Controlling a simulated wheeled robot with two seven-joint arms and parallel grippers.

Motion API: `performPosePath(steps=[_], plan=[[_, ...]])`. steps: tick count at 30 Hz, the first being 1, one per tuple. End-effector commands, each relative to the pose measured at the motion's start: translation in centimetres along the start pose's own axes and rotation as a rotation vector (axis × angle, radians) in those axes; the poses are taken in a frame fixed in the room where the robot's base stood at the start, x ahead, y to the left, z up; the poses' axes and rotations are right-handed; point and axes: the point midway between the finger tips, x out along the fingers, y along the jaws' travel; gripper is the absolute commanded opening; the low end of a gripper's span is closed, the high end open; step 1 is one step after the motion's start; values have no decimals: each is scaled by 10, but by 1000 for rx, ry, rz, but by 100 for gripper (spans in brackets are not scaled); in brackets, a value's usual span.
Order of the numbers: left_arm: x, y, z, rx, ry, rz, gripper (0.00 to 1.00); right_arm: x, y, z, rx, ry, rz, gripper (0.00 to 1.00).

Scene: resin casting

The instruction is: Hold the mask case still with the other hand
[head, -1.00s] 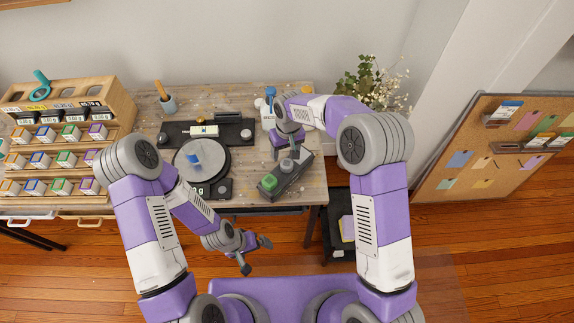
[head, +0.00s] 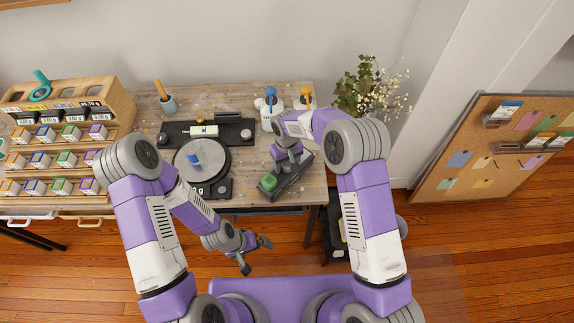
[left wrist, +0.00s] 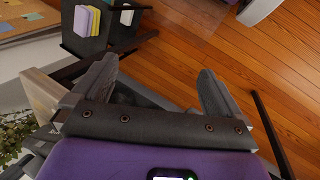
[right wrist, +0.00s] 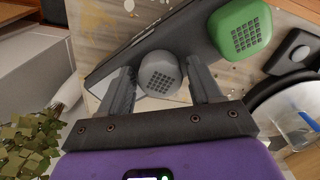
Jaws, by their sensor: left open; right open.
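A long dark case (head: 294,187), which I take for the mask case, lies at the table's right front. A green grated piece (head: 270,181) sits at its near end. A grey round grated piece (right wrist: 158,75) sits further along and is hidden by my arm in the head view. My right gripper (right wrist: 158,70) is open, its fingers on either side of the grey piece; I cannot tell whether they touch it. My left gripper (head: 257,256) is open and empty in front of the table, apart from the case; its wrist view shows mostly floor.
A round scale (head: 213,160) with a blue-tinted cup (head: 194,161) stands left of the case. A flower vase stands at the right rear.

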Motion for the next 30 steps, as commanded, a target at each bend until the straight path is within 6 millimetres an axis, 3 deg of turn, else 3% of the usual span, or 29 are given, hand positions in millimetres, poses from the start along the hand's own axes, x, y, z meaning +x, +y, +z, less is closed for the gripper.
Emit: performPosePath(steps=[8,15,19,23,30], plan=[[0,0,0,0,0,0,100,1,0,0,0,1,0,62],[0,0,0,0,0,0,100,1,0,0,0,1,0,30],[0,0,-4,23,17,6,100,1,0,0,0,1,-1,30],[-1,0,-24,140,102,36,100,0,0,0,0,1,-1,30],[-20,16,-86,561,437,141,100,0,0,0,0,1,-1,30]])
